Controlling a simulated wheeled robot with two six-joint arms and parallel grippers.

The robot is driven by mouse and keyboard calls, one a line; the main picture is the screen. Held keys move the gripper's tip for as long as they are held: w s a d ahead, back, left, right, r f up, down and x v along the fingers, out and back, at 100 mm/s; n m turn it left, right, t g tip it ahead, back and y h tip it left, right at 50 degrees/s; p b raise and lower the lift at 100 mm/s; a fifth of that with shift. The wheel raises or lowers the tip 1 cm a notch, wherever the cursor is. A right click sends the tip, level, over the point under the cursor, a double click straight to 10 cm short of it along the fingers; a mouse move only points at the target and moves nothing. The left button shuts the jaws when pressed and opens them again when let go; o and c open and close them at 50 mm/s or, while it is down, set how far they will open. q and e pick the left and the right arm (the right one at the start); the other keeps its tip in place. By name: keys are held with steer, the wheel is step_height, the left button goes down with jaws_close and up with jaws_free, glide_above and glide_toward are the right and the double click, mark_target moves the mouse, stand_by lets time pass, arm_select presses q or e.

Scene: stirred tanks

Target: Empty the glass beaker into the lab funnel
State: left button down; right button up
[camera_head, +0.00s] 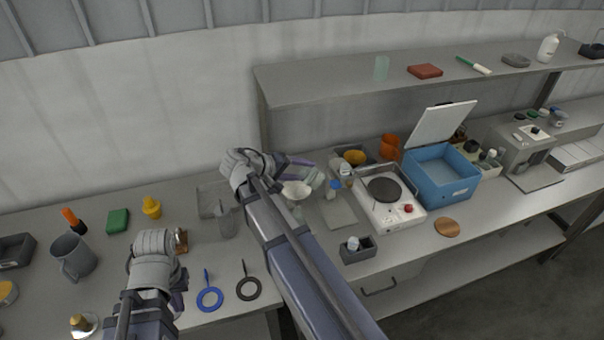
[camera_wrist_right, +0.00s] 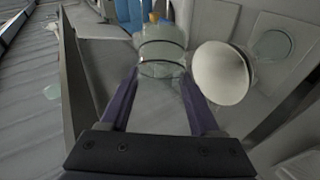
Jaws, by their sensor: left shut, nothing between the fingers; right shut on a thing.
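The glass beaker (camera_wrist_right: 160,50) is clear and sits between the fingers of my right gripper (camera_wrist_right: 162,85) in the right wrist view. In the head view the right gripper (camera_head: 302,168) is shut on the beaker (camera_head: 316,180), partly hidden by the fingers. The lab funnel (camera_wrist_right: 222,73) is a white cone just right of the beaker in the wrist view. In the head view the funnel (camera_head: 295,190) is beside and below the right gripper, partly hidden by my arm. I cannot tell how full the beaker is. My left gripper (camera_head: 180,283) is shut and empty over the front left bench.
A hotplate (camera_head: 375,205) and an open blue box (camera_head: 440,172) stand right of the funnel. A shelf (camera_head: 330,85) overhangs the back.

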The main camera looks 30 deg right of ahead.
steer(key=shift+w+a+f+n+g+h+b, duration=0.3)
steer(key=shift+n+g+h+b, duration=0.3)
steer(key=shift+b, duration=0.9)
steer(key=shift+w+a+f+n+g+h+b, duration=0.15)
steer(key=shift+f+n+g+h+b, duration=0.2)
steer(key=shift+h+b, duration=0.8)
steer(key=n+b, duration=0.1)
steer(key=b, duration=0.1)
steer(key=n+h+b, duration=0.1)
steer(key=b, duration=0.1)
steer(key=w+n+g+h+b, duration=0.1)
steer(key=b, duration=0.1)
steer(key=shift+a+h+b, duration=0.25)
steer(key=shift+b, duration=0.15)
steer(key=shift+r, duration=0.15)
steer(key=shift+a, duration=0.1)
stand_by(0.6)
